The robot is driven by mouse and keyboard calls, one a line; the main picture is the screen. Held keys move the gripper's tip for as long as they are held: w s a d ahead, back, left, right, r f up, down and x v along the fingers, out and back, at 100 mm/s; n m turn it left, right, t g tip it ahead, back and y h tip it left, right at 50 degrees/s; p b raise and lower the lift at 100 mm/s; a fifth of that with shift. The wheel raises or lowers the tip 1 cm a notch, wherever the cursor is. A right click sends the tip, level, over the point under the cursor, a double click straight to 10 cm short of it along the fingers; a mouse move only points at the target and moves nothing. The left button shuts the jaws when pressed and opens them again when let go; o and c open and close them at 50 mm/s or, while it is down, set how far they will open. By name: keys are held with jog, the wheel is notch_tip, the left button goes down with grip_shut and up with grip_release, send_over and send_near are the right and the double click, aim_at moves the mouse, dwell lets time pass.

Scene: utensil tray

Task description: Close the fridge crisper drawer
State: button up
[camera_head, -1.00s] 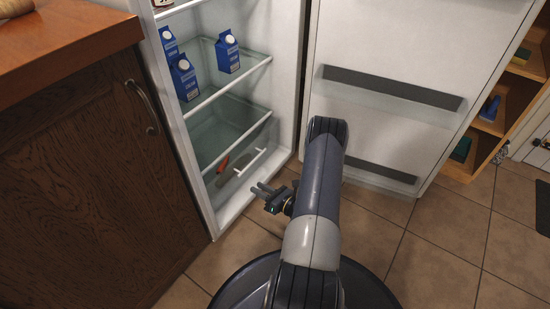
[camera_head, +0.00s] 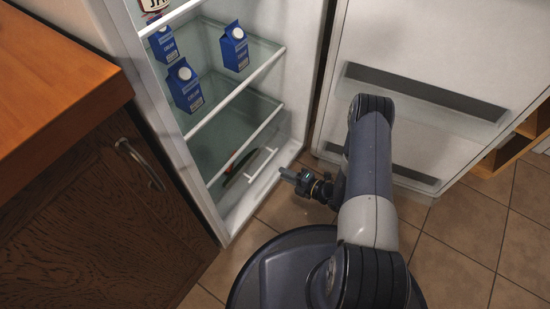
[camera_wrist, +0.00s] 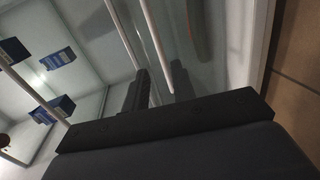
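The crisper drawer, with a white bar handle (camera_head: 262,166), sits at the bottom of the open fridge in the head view. Its body is clear and hard to make out; I cannot tell exactly how far out it stands. A dark green and reddish item (camera_head: 238,164) shows behind the handle. My gripper (camera_head: 288,175) is just right of the handle, low in front of the fridge opening, with a small apparent gap. In the wrist view my two dark fingers (camera_wrist: 160,90) look apart, with pale bars and glass beyond them. I see nothing held.
Blue cream cartons (camera_head: 185,88) stand on the glass shelves above. The fridge door (camera_head: 420,60) is swung open at right, close behind my arm. A wooden cabinet (camera_head: 80,220) stands at left. Tiled floor (camera_head: 470,230) is free at the lower right.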

aim_at(264, 164)
jog(key=b+x, duration=0.3)
jog(key=x, duration=0.7)
jog(key=shift+a, duration=0.1)
grip_shut()
